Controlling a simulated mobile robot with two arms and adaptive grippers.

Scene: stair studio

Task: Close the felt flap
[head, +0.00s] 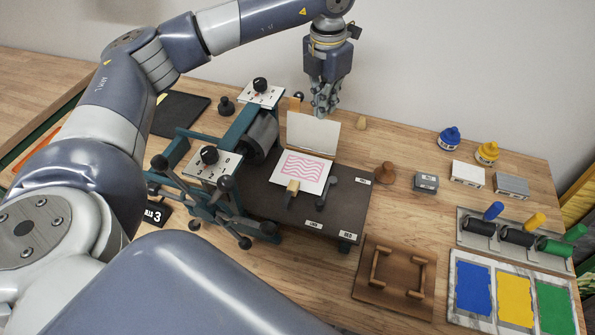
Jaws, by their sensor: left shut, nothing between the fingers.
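The felt flap (311,136) is a pale panel standing raised, tilted back, at the far side of the dark press bed (345,211). In front of it a white sheet with pink wavy lines (305,166) lies flat on the bed. My left gripper (322,113) points down and is shut and empty, at the flap's upper edge in the picture. I cannot tell whether it touches the flap or is behind or above it. My right gripper is out of view.
The press roller (262,136) and its teal frame stand left of the flap. A brown board with handles (397,275), ink rollers (516,236) and ink slabs (513,297) lie farther right.

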